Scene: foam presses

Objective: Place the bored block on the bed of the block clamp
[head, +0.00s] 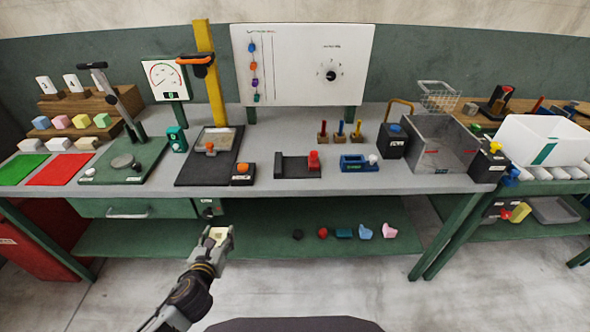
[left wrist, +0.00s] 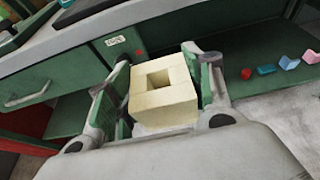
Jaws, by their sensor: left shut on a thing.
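The bored block (left wrist: 163,95) is a cream cube with a square opening in its top face. My left gripper (head: 219,238) is shut on it, with one finger on each side in the left wrist view. In the head view the block (head: 217,233) is small and partly hidden by the fingers. It is held in front of the bench, below the bench top. A black fixture with a flat bed and a red jaw (head: 298,165) stands mid-bench and looks like the block clamp. Its bed appears empty. My right gripper is not in view.
A yellow-column press (head: 210,150) is further left. Several small foam pieces lie on the lower shelf (head: 270,245). The bench's front edge lies beyond the gripper.

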